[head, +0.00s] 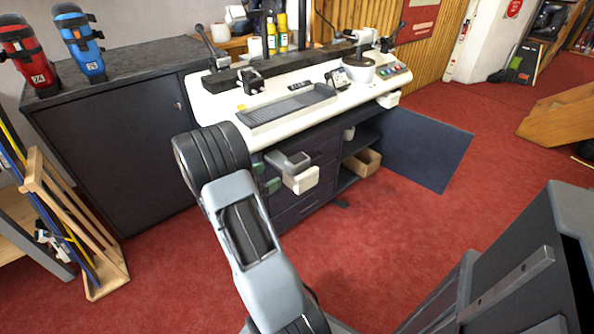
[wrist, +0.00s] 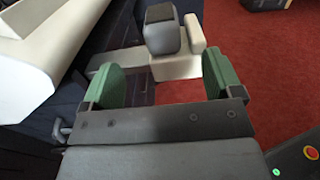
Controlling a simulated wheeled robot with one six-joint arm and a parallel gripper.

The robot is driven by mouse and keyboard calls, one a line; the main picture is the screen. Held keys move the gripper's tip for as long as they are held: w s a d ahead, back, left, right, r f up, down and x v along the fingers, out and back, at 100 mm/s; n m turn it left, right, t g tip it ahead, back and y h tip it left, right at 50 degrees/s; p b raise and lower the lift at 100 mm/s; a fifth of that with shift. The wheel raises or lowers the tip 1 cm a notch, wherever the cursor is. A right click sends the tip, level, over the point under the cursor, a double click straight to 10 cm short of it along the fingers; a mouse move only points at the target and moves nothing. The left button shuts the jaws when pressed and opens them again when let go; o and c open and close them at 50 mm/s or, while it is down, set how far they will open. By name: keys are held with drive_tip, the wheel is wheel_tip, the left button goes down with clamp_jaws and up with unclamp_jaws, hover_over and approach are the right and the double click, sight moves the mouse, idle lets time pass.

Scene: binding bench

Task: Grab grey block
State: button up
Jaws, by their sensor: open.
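The grey block (head: 290,160) shows at the front of the bench in the head view, beside a pale cream block (head: 305,180). In the wrist view the grey block (wrist: 162,30) has a darker top face and lies beyond my fingertips, near the top of the picture. The cream block (wrist: 194,34) is at its right. My gripper (wrist: 162,84) has two green finger pads, set wide apart with nothing between them. In the head view my gripper (head: 266,178) is just left of the blocks, partly hidden by my arm. What holds up the grey block is unclear.
Dark drawers (head: 300,207) are close below. An open cabinet door (head: 425,150) stands at the right. Red carpet (head: 375,240) is clear in front.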

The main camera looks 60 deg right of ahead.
sight(295, 160)
drive_tip(key=b+x, duration=0.1)
drive_tip(key=x, duration=1)
drive_tip(key=shift+s+d+b, duration=0.1)
drive_tip(key=shift+d+b, duration=0.05)
drive_tip(key=shift+b, duration=0.15)
drive_tip(key=shift+c, duration=0.5)
drive_tip(key=c, duration=0.9)
drive_tip(key=shift+c, duration=0.4)
drive_tip(key=shift+r, duration=0.1)
